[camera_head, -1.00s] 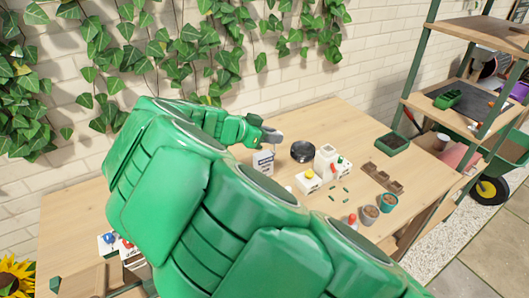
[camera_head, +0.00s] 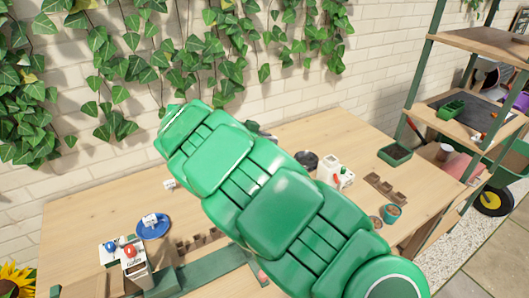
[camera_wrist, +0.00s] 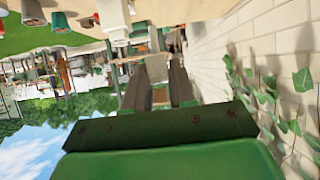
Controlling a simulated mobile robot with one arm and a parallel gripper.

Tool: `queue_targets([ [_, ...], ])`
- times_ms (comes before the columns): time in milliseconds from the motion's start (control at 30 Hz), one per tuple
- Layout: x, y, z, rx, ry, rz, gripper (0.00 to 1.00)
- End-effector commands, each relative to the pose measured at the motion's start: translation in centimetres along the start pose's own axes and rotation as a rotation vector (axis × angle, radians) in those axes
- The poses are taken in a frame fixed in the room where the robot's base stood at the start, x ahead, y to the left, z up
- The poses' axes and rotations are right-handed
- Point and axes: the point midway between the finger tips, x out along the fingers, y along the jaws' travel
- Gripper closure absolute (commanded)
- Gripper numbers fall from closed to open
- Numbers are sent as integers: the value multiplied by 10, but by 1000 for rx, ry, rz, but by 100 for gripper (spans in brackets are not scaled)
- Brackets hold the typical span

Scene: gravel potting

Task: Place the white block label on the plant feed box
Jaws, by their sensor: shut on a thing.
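In the wrist view my gripper (camera_wrist: 157,70) has its two dark fingers closed on a small pale block, partly hidden between them. Its face is too blurred to read, so I cannot tell for sure that it is the white block label. In the head view my green arm stretches over the table and hides the gripper. A white printed box that stood at the middle back earlier is now hidden behind the arm. I cannot tell whether it is the plant feed box. Two other white boxes stand front left, one with a red top (camera_head: 131,268), one with a blue top (camera_head: 109,256).
A blue saucer (camera_head: 153,232) holds a small white item. The brick wall with ivy is close behind. Bare tabletop (camera_head: 95,210) shows at left.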

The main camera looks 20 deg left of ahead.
Motion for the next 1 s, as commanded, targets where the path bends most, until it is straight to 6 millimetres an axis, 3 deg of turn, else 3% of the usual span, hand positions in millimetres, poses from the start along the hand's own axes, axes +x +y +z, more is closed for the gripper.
queue_targets([
  [500,32,-33,32,1,0,2,100],
  [867,39,-41,40,0,1,2,100],
  [1000,48,-42,56,-3,-1,2,100],
])
